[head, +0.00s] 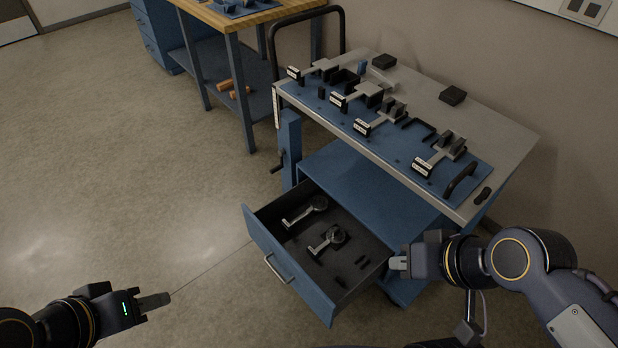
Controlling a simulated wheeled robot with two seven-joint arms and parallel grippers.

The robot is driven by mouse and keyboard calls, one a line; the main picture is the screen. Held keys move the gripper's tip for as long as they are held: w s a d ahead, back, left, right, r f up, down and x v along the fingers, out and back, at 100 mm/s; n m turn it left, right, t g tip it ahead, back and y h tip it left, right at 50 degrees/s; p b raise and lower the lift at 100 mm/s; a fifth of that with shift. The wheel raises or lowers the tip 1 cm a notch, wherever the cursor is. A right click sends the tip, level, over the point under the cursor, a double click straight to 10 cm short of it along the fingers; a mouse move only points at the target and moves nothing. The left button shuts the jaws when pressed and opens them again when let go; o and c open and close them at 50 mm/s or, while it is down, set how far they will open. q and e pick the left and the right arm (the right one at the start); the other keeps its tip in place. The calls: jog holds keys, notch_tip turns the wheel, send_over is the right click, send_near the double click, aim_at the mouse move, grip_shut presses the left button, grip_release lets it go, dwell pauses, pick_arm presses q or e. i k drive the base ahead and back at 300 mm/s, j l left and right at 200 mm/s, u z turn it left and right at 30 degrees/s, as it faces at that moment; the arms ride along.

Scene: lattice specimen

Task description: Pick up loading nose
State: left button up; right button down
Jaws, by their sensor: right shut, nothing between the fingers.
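I cannot tell for certain which item is the loading nose. The open drawer (262,236) of the cart holds two metal pieces with round ends, one further back (304,211) and one nearer (327,240). A few small dark pieces (361,262) lie toward the drawer's right side. My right gripper (399,263) is shut and empty, just right of the drawer's right wall. My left gripper (156,301) is over the floor at the lower left, well away from the drawer; its finger gap does not show clearly.
The cart top has a blue mat (398,141) with several labelled fixtures, and dark blocks (452,95) behind. A blue shelf (362,184) is under the top. A wooden-topped bench (237,20) stands at the back. The floor on the left is clear.

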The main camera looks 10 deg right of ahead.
aim_at(389, 82)
jog(key=i+j+u, duration=0.45)
jog(key=i+j, duration=0.35)
jog(key=j, duration=0.2)
jog(key=i+j+u, duration=0.5)
jog(key=i+j, duration=0.2)
jog(key=i, duration=0.25)
jog(key=i+z, duration=0.3)
jog(key=i, duration=0.2)
jog(key=i+j+z, duration=0.1)
jog(key=i+z, duration=0.15)
jog(key=i, duration=0.3)
jog(key=i+j+z, duration=0.3)
jog(key=i, duration=0.2)
jog(key=i+l+z, duration=0.15)
jog(key=z, duration=0.25)
jog(key=i+z, duration=0.3)
jog(key=z, duration=0.15)
jog(key=i+z, duration=0.25)
jog(key=z, duration=0.15)
jog(key=i+j+z, duration=0.1)
jog(key=z, duration=0.35)
jog(key=i+l+z, duration=0.15)
jog(key=i+z, duration=0.15)
jog(key=i, duration=0.2)
jog(key=i+z, duration=0.3)
jog(key=i, duration=0.2)
jog(key=i+l, duration=0.1)
jog(key=i, duration=0.2)
